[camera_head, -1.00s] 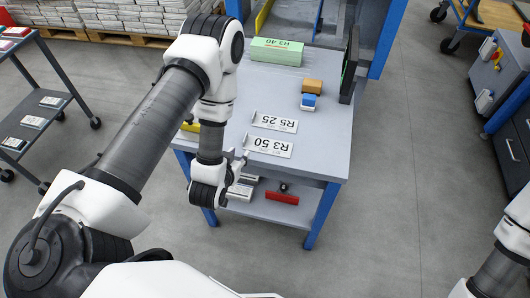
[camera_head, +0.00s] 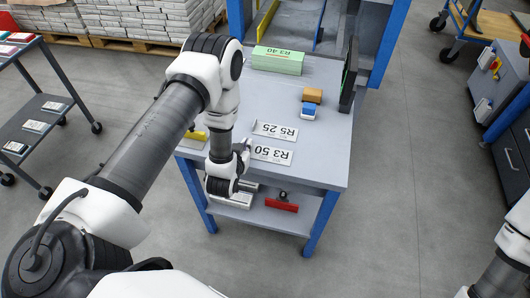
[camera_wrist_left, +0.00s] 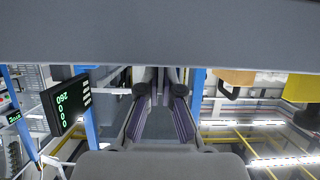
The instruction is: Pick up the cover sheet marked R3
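The cover sheet marked R3 50 (camera_head: 274,155) is a white label-like sheet lying at the front edge of the grey worktable (camera_head: 320,166). A similar sheet marked R5 25 (camera_head: 275,131) lies just behind it. My left gripper (camera_head: 244,152) is at the left end of the R3 sheet, by the table edge; I cannot tell whether it touches the sheet. In the left wrist view its two fingers (camera_wrist_left: 160,95) stand apart with a gap between them. The sheet cannot be made out there. My right gripper is out of view; only part of that arm shows at the lower right.
A green stack marked R3 40 (camera_head: 277,60) sits at the table's back. An orange-brown block (camera_head: 312,95) and a blue-and-white one (camera_head: 308,110) stand right of centre, near a dark upright screen (camera_head: 348,75). A red-handled tool (camera_head: 282,205) lies on the lower shelf.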

